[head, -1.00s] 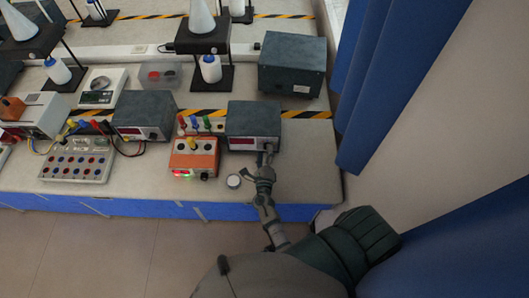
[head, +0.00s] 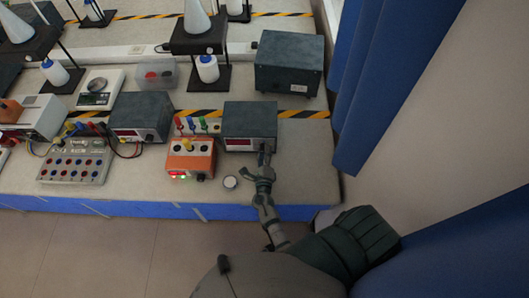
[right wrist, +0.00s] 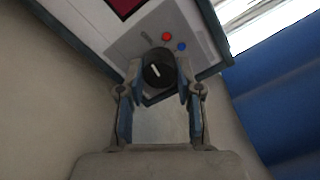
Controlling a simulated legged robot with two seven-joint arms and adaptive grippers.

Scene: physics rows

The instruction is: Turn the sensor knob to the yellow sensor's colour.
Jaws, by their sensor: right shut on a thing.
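A dark box (head: 250,119) with a red display stands near the table's front edge. In the right wrist view its pale front panel (right wrist: 199,25) carries a black knob (right wrist: 158,68) with a white pointer mark, slightly slanted. A red dot (right wrist: 166,37) and a blue dot (right wrist: 182,47) are beside the knob; other marks may be hidden. My right gripper (head: 264,149) is at this panel, its fingers (right wrist: 158,70) shut on the knob from both sides. A yellow sensor (head: 187,144) stands in the top of an orange box (head: 190,158). My left gripper is out of view.
Red (head: 177,122), blue (head: 190,122) and green (head: 203,122) pegs stand behind the orange box. A small round white disc (head: 230,182) lies left of my right gripper. A blue curtain (head: 400,80) hangs at the right.

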